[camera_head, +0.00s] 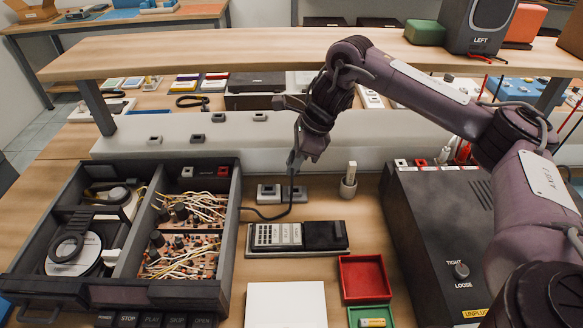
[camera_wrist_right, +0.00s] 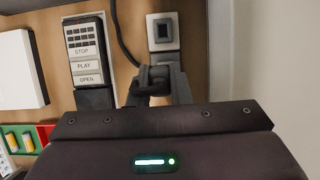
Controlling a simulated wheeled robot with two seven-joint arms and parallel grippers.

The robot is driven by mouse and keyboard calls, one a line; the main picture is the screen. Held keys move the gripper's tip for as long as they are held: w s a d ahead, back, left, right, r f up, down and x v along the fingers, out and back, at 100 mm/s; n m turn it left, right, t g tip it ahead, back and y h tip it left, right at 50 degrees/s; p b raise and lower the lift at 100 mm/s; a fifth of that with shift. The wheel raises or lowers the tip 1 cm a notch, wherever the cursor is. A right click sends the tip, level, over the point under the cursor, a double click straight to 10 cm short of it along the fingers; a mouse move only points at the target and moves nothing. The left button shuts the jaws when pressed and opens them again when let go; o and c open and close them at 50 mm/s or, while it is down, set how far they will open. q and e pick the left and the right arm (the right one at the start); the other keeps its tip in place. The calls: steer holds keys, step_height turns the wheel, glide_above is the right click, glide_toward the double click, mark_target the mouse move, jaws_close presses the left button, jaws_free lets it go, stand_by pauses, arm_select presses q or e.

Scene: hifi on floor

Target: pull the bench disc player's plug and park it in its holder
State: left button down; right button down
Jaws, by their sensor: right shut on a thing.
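The bench disc player (camera_head: 236,215) is the open dark case at left, with a disc, wiring and buttons marked STOP, PLAY, SKIP and OPEN. Its dark cable (camera_head: 268,217) curves across the bench up to my right gripper (camera_head: 294,160). My right gripper is shut on the dark plug (camera_wrist_right: 152,78), largely hidden by the fingers. I cannot tell whether the plug touches the right-hand one. A small grey cup-like holder (camera_head: 348,190) with a pale upright piece stands to the right. My left gripper is out of view.
A white box (camera_head: 286,305), a red tray (camera_head: 365,278) and a green tray with a battery are in front. A dark unit (camera_head: 432,235) marked TIGHT and LOOSE stands right. A wooden shelf (camera_head: 240,46) spans above.

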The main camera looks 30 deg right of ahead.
steer(key=shift+w+d+f, duration=0.2)
steer(key=shift+d, duration=0.1)
steer(key=b, duration=0.4)
glide_above(289, 190)
steer(key=d, duration=0.1)
steer(key=shift+s+d+f, duration=0.1)
steer(key=shift+s+f, duration=0.05)
steer(key=shift+f, duration=1)
steer(key=shift+s+d+f, duration=0.1)
steer(key=shift+f, duration=1.05)
steer(key=shift+f+b, duration=0.4)
steer(key=shift+f, duration=0.55)
steer(key=c, duration=1.3)
jaws_free()
steer(key=shift+o, duration=0.2)
